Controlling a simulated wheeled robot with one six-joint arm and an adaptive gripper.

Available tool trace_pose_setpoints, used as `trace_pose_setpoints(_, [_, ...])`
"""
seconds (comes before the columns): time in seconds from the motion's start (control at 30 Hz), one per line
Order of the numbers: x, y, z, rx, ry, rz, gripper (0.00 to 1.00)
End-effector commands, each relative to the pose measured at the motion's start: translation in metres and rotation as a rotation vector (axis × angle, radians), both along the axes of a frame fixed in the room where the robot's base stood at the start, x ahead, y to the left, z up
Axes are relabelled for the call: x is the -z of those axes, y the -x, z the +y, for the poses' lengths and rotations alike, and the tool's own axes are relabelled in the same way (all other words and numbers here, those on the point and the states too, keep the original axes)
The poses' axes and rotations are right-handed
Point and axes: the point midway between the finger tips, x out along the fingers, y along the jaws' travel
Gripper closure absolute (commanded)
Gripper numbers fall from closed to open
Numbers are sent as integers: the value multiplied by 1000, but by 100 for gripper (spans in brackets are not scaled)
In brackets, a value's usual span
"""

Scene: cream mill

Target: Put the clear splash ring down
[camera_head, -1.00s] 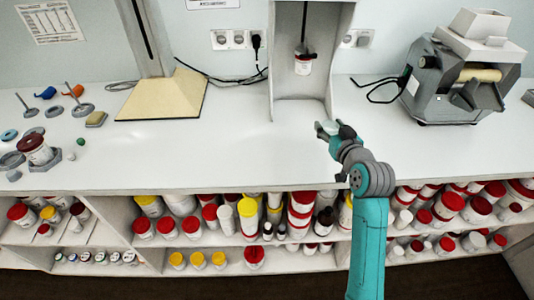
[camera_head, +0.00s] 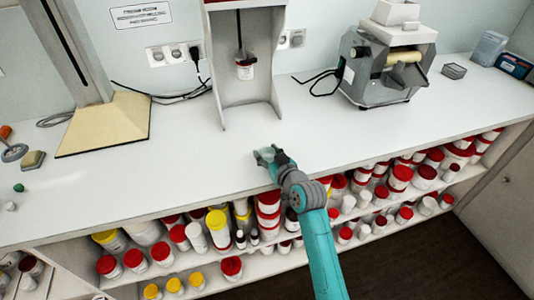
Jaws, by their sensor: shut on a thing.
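My gripper (camera_head: 265,155) is at the end of my teal arm, over the front part of the white counter (camera_head: 190,170). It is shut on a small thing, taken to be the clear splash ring. The ring is too small and see-through to make out its outline here. The gripper is in front of the open-fronted white mixer stand (camera_head: 228,95), apart from it. I cannot tell the height of the gripper above the counter.
A grey roller mill (camera_head: 385,65) stands at the back, right of the stand. A beige-footed column (camera_head: 105,122) stands to the left. The counter between is clear. Shelves of lidded jars (camera_head: 268,205) lie below the front edge.

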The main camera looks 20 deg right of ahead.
Motion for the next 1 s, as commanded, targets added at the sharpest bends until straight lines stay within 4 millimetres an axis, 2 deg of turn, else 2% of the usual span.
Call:
trace_pose_setpoints(0.37, [3,0,0,0,0,-1,67])
trace_pose_setpoints(0.4, [3,0,0,0,1,-2,37])
trace_pose_setpoints(0.47, [3,0,0,0,1,-1,22])
trace_pose_setpoints(0.87, [-1,0,0,0,1,-2,22])
trace_pose_setpoints(1.0, [-3,17,-3,1,0,0,22])
